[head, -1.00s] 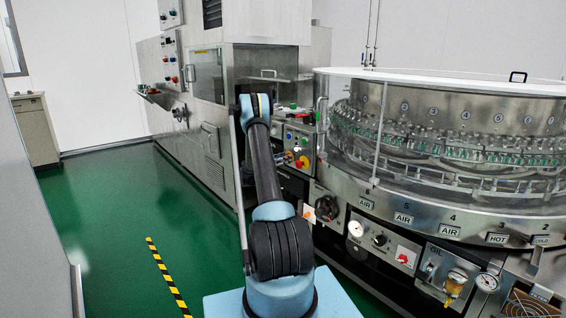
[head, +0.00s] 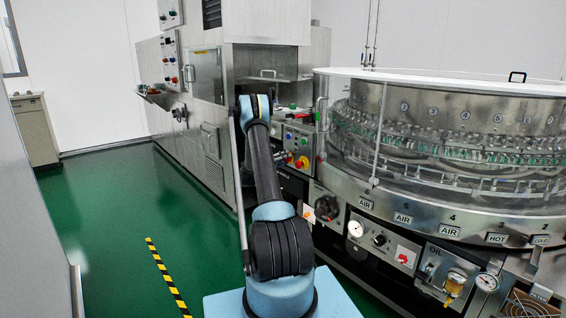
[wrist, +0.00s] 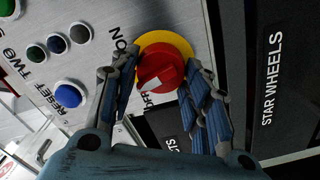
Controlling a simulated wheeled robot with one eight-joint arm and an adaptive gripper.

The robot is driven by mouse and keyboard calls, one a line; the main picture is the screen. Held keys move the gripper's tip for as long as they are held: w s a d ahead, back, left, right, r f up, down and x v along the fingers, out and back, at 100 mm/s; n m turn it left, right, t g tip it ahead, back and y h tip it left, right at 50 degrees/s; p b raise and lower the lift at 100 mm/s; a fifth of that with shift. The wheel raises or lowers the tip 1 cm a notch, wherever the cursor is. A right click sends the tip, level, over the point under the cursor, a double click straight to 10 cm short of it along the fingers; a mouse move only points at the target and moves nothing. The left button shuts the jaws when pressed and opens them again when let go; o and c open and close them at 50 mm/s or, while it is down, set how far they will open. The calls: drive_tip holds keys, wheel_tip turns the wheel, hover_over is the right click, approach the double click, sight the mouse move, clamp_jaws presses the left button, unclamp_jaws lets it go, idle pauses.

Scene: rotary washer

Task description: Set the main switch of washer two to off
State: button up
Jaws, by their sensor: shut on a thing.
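The main switch is a red rotary knob (wrist: 168,72) on a yellow ring (wrist: 184,43), set in a grey metal panel. In the wrist view an ON label (wrist: 119,42) is at its upper left, and a partly hidden OFF label (wrist: 148,97) is at its lower left. The knob's white mark points to the lower left, close to the OFF lettering. My gripper (wrist: 162,92) is shut on the knob, one finger on each side. In the head view the red and yellow switch (head: 302,162) shows just right of my arm; the fingers are hard to make out there.
Several blue, green and dark buttons sit beside the switch, including a blue one by RESET (wrist: 68,93). A dark STAR WHEELS plate (wrist: 272,80) is at the right. The glass-sided round washer (head: 450,150) stands right of my arm. Green floor (head: 120,220) is clear at left.

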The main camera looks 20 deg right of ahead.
drive_tip(key=n, duration=0.6)
drive_tip(key=shift+w+f, duration=0.1)
drive_tip(key=shift+w, duration=0.05)
drive_tip(key=shift+a+n, duration=0.1)
drive_tip(key=shift+n, duration=0.2)
drive_tip(key=o, duration=1)
drive_tip(key=shift+f, duration=0.15)
drive_tip(key=v, duration=1.2)
